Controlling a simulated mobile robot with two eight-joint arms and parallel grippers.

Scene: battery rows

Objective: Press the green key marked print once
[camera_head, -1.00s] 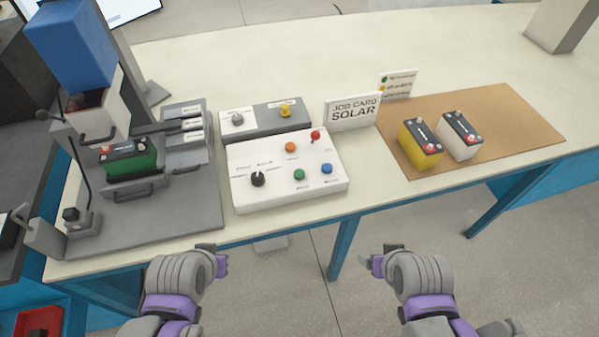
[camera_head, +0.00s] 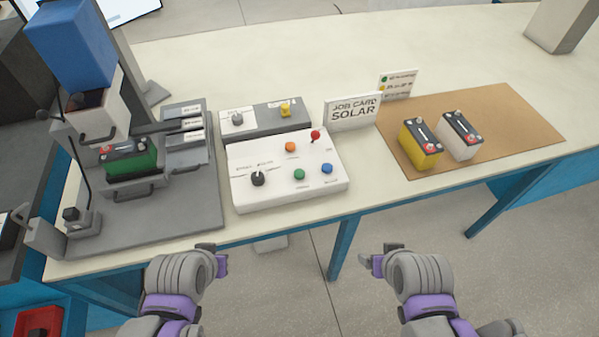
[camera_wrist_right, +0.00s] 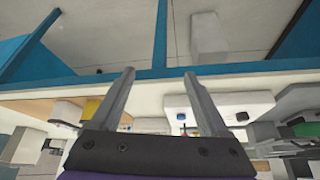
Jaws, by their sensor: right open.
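The white control box (camera_head: 250,195) stands on the table, left of the middle in the head view. Its green key (camera_head: 299,174) sits on the front part of the top, between a black knob (camera_head: 258,179) and a blue key (camera_head: 327,168). The small print beside the keys is too small to read. My left gripper (camera_head: 222,262) is in front of the table edge, apart from the box; its jaw opening cannot be made out. My right gripper (camera_head: 377,263) is also in front of the edge; in the right wrist view its two fingers (camera_wrist_right: 157,100) are spread and empty.
An orange key (camera_head: 291,146) and a red knob (camera_head: 315,135) are on the box. A grey box (camera_head: 265,122) and a job card reading SOLAR (camera_head: 352,112) stand behind. A press holds a green battery (camera_head: 130,161) at left. Yellow (camera_head: 421,144) and white (camera_head: 459,136) batteries stand on a brown mat (camera_head: 510,122).

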